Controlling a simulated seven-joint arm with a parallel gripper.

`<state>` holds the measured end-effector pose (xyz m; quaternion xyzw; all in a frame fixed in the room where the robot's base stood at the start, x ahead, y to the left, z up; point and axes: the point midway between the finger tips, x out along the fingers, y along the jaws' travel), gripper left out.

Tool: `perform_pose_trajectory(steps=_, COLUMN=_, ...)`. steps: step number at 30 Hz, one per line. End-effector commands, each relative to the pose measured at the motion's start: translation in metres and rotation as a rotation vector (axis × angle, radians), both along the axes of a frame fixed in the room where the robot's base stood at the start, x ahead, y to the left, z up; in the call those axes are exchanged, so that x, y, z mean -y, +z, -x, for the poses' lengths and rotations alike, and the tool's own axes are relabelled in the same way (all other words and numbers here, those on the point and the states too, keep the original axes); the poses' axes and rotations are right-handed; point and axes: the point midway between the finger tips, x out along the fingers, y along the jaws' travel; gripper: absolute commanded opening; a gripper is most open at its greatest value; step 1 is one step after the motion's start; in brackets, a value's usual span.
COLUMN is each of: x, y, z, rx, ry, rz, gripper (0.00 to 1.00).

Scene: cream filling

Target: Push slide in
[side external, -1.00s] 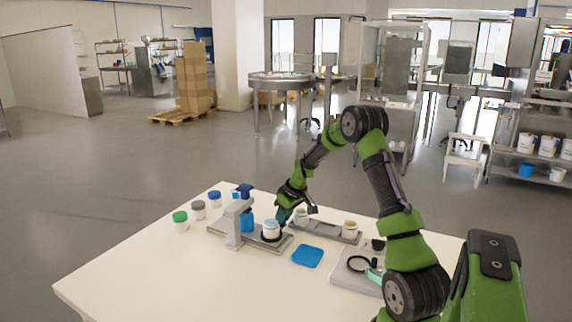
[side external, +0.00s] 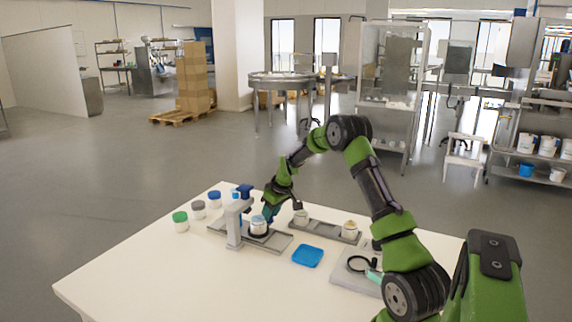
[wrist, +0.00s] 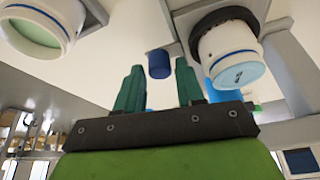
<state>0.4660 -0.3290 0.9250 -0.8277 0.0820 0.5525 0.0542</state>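The slide (side external: 276,242) is a flat grey metal plate under the grey filling stand (side external: 234,222) on the table. A white jar with a pale blue top (side external: 258,227) stands upright on it in a dark ring, just right of the stand's post. This jar also shows at upper right in the wrist view (wrist: 228,60). My gripper (side external: 267,216) is low, directly behind the jar in the side view. In the wrist view my gripper (wrist: 159,80) has its two teal fingers apart with nothing held. Whether a finger touches the slide or jar is hidden.
A second grey tray (side external: 325,231) at right carries two jars (side external: 301,217) (side external: 350,229). A blue lid-like tray (side external: 307,256) lies in front. Jars with green (side external: 180,218), grey (side external: 199,205) and blue (side external: 215,197) lids stand at left. The front table is clear.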

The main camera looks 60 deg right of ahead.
Motion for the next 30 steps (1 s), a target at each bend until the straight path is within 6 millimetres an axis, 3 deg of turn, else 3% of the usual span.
perform_pose_trajectory(steps=8, x=-0.001, y=0.020, z=0.007, rx=0.003, ry=-0.001, rz=0.001, gripper=0.38)
perform_pose_trajectory(steps=21, x=-0.009, y=0.115, z=0.046, rx=0.002, ry=-0.001, rz=0.003, gripper=0.38)
perform_pose_trajectory(steps=30, x=-0.012, y=0.152, z=0.062, rx=0.001, ry=0.000, rz=0.001, gripper=0.38)
